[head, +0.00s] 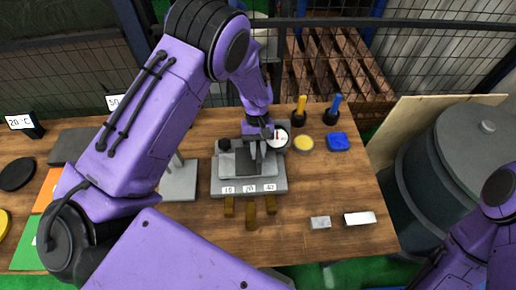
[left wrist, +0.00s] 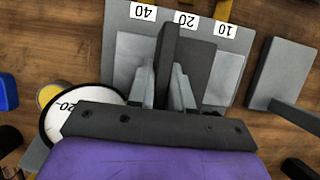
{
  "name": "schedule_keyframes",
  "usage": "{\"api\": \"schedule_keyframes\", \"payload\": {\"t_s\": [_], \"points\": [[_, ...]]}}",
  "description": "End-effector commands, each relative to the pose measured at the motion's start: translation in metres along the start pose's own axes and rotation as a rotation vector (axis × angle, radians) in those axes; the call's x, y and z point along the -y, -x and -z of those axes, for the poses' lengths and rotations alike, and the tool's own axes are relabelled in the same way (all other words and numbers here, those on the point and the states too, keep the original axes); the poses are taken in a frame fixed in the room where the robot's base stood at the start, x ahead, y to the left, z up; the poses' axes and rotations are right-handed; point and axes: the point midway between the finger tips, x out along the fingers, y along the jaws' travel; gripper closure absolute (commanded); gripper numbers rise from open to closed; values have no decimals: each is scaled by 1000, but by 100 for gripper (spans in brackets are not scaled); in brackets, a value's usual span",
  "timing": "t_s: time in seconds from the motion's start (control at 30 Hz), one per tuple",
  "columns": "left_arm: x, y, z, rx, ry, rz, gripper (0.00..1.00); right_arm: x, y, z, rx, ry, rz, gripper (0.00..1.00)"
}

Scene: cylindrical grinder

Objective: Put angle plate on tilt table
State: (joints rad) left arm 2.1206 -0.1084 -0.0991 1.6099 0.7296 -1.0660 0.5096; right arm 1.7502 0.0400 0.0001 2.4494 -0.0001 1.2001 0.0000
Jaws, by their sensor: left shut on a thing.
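The tilt table (head: 280,185) is a grey plate device on the wooden bench, with labels 10, 20 and 40 along its front edge. It also shows in the left wrist view (left wrist: 118,22). The dark grey angle plate (left wrist: 172,55) stands between the fingers of my left gripper (left wrist: 166,92), over the lighter top of the tilt table. My left gripper (head: 258,152) is shut on it. Whether its underside touches the table top is hard to tell. My right arm shows at the lower right of the head view; its gripper is out of view.
A round dial (head: 277,138) sits behind the tilt table. Brass blocks (head: 251,218) lie before it. A grey stand (head: 178,182) is to its left; a yellow dish (head: 304,143) and blue item (head: 338,141) are to its right. Small metal blocks (head: 320,222) lie front right.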

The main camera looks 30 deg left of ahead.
Motion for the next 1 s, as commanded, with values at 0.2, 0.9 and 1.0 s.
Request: {"api": "schedule_keyframes", "payload": {"t_s": [0.2, 0.9, 1.0], "points": [[0, 1, 0, -2, -1, -1, 100, 0, 0, 0, 1, 0, -1, 100], [-1, 35, 2, -5, -1, -6, 55, 1, -12, -5, 1, 0, 0, 100], [0, 62, 2, -4, -2, -4, 55, 1, -18, -8, 1, 0, 0, 100]]}}
